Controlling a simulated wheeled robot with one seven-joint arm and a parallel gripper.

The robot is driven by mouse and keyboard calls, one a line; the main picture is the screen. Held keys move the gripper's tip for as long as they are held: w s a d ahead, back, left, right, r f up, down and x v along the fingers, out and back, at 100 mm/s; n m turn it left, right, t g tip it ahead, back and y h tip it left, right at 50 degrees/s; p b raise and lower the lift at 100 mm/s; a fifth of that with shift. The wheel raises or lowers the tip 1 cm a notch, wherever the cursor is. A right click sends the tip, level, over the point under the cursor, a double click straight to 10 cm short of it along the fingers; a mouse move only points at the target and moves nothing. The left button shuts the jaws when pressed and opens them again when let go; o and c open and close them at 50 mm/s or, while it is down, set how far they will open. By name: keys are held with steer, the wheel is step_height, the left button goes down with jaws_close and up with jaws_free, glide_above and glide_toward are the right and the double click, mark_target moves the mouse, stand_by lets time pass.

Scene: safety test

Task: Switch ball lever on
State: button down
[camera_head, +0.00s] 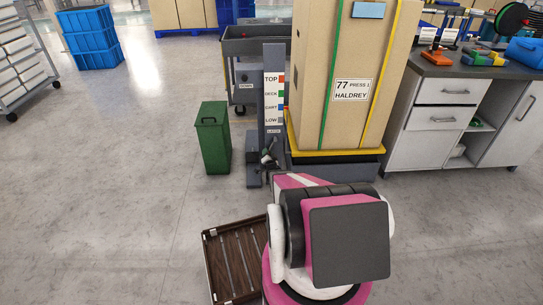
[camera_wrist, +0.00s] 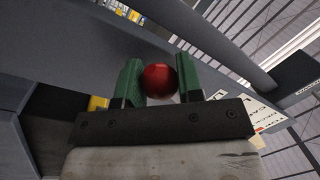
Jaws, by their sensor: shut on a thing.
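The red ball (camera_wrist: 160,82) of the lever shows in the wrist view, between the two green fingers of my gripper (camera_wrist: 158,70). Both fingers touch its sides, and my gripper is shut on it. The lever's rod is hidden, so its position cannot be told. In the head view my gripper (camera_head: 268,160) is small and dark at the foot of a grey post (camera_head: 273,60), which carries a label strip reading TOP, DECK, CART and LOW. The ball cannot be made out there, and my arm covers part of that area.
A tall cardboard load (camera_head: 313,75) labelled HALDREY stands on a yellow-edged base right of the post. A green bin (camera_head: 213,140) stands left of it. A brown tray (camera_head: 217,262) lies on the floor in front. A workbench (camera_head: 455,70) is at right.

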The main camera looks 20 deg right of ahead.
steer(key=w+a+r+m+h, duration=0.1)
steer(key=a+r+m, duration=0.4)
steer(key=m, duration=0.5)
steer(key=shift+w+r+t+h, duration=0.15)
steer(key=shift+r+t+h, duration=0.2)
steer(key=shift+r, duration=0.75)
steer(key=shift+r+h, duration=0.1)
steer(key=shift+h, duration=0.15)
steer(key=c, duration=0.8)
jaws_free()
steer(key=shift+d, duration=0.1)
steer(key=shift+o, duration=0.2)
steer(key=v, duration=1.1)
